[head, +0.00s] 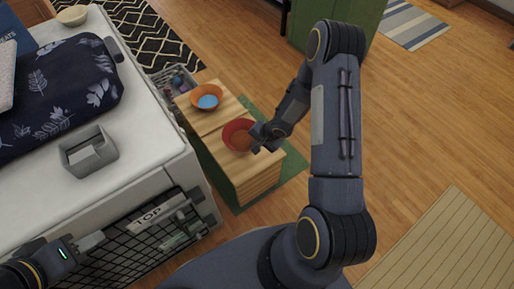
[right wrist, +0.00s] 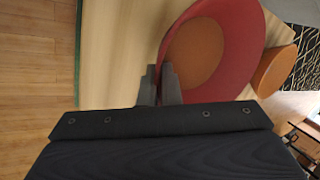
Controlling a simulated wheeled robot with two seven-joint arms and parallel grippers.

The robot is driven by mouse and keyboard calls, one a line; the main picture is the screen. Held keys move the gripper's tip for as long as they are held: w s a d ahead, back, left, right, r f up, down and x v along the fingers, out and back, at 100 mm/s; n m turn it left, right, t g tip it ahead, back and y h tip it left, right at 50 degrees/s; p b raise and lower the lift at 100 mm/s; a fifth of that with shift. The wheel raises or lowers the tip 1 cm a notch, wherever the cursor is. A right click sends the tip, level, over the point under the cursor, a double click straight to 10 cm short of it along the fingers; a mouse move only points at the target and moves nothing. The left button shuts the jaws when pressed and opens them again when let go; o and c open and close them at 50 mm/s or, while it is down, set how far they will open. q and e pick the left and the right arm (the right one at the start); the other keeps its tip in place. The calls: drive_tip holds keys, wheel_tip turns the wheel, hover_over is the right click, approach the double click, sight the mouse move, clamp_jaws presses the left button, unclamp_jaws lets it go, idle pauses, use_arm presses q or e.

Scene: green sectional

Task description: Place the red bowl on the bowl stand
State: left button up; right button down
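The red bowl (head: 237,136), with a brown-orange inside, is at the near part of a low wooden stand (head: 257,176), which looks like the bowl stand. My right gripper (head: 262,140) is at the bowl's right rim in the head view. In the right wrist view its two fingers (right wrist: 159,86) are close together with the wall of the red bowl (right wrist: 238,40) between them. I cannot tell whether the bowl rests on the wood or hangs just above it. My left gripper (head: 92,241) is at the lower left; its fingers are unclear against a black wire panel.
An orange bowl (head: 207,97) with a blue inside sits on the stand's far part. A green mat (head: 294,163) lies under the stand. A white-topped unit (head: 135,120) with a grey box (head: 89,152) stands left.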

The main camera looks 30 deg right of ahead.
drive_tip(key=shift+w+d+f, duration=0.25)
drive_tip(key=shift+w+f, duration=0.1)
drive_tip(key=shift+f, duration=0.15)
wheel_tip(320, 180, down, 3)
drive_tip(key=shift+a+b, duration=0.1)
drive_tip(key=shift+b, duration=0.95)
drive_tip(key=shift+r, duration=0.1)
drive_tip(key=c, duration=2)
unclamp_jaws()
drive_tip(key=o, duration=0.4)
